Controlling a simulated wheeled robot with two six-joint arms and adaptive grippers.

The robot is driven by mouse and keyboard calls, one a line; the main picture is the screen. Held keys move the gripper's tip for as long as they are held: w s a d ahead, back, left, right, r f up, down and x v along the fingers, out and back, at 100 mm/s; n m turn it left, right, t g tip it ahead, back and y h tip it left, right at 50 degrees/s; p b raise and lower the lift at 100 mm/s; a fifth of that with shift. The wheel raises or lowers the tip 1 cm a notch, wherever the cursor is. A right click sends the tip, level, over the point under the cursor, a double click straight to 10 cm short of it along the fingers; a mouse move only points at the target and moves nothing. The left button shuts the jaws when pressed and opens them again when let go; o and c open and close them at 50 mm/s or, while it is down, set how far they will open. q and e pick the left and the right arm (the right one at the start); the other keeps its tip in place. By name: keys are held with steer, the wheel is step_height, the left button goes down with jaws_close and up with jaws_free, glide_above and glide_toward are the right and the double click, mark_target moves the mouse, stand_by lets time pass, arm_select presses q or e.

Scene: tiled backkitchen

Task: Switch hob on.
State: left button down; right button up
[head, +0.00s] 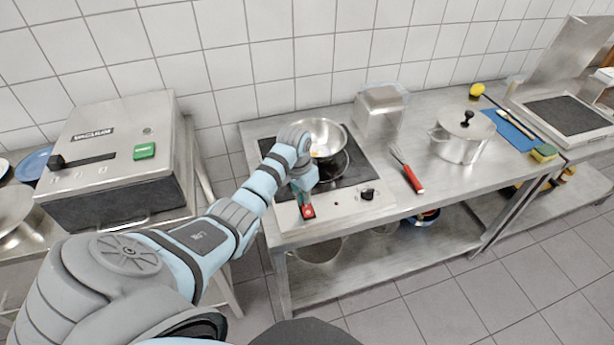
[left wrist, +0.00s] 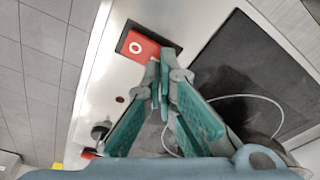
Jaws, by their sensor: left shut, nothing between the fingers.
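The hob (head: 345,205) is set in the steel counter, with a dark glass top and a pale front panel. A red switch (head: 308,211) sits at the panel's left end. In the left wrist view the red switch (left wrist: 140,47) shows a white ring mark in a dark frame. My left gripper (head: 304,196) points down just behind the switch. In the left wrist view its green-padded fingers (left wrist: 160,75) are shut and empty, their tips close beside the switch; I cannot tell if they touch it. A small dark red lamp (head: 336,203) and a black knob (head: 367,194) sit further right.
A steel pan (head: 326,133) stands on the hob behind my wrist. A whisk with a red handle (head: 412,180) lies right of the hob, then a lidded pot (head: 462,140). A vacuum machine (head: 120,160) stands on the left table. Counter between whisk and pot is clear.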

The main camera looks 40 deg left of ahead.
arm_select(q)
steer(key=shift+f+b, duration=0.3)
steer(key=shift+f, duration=0.25)
step_height(320, 180, up, 6)
steer(key=p, duration=0.6)
steer(key=shift+f+p, duration=0.2)
steer(key=shift+p, duration=0.1)
steer(key=shift+r, duration=0.75)
steer(key=shift+b, duration=0.3)
